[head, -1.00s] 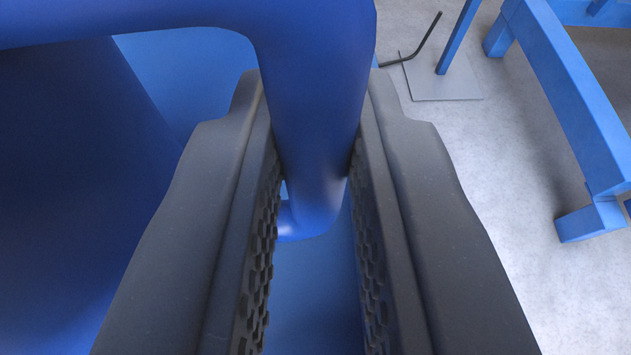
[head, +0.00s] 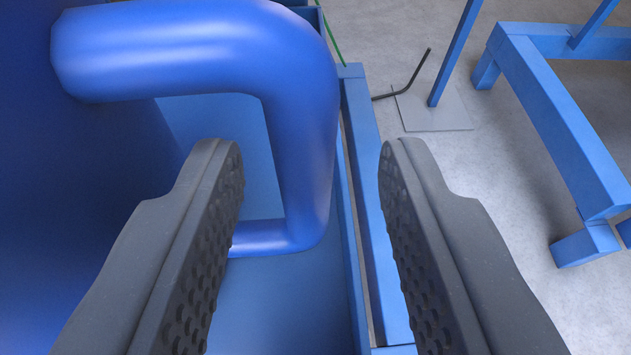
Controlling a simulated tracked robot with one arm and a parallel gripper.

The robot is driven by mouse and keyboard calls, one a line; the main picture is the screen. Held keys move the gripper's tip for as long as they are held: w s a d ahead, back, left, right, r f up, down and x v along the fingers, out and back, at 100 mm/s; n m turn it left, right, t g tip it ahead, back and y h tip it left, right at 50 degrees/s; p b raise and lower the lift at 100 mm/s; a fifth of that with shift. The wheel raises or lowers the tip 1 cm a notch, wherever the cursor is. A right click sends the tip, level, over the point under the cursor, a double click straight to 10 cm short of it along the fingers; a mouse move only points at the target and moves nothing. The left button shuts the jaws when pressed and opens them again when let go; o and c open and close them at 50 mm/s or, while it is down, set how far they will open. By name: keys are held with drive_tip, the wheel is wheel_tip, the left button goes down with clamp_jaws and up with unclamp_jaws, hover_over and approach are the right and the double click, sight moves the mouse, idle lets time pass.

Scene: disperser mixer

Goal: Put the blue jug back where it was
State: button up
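The blue jug (head: 75,200) fills the left side of the view, its body cut off by the picture edge. Its thick looped handle (head: 295,140) reaches to the right, in the upper middle. My gripper (head: 310,160) is open, with one dark textured finger on each side of the handle's upright part. Clear gaps show between the handle and both fingers. The jug appears to stand on a blue surface (head: 285,305), but its base is out of view.
A blue frame rail (head: 372,200) runs along the right edge of the surface. Beyond it is grey floor with a blue post on a grey plate (head: 435,108), a bent black rod (head: 412,78) and a blue frame (head: 565,120) at the right.

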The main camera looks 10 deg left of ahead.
drive_tip(key=b+v, duration=0.4)
drive_tip(key=v, duration=0.6)
drive_tip(key=shift+a, duration=0.15)
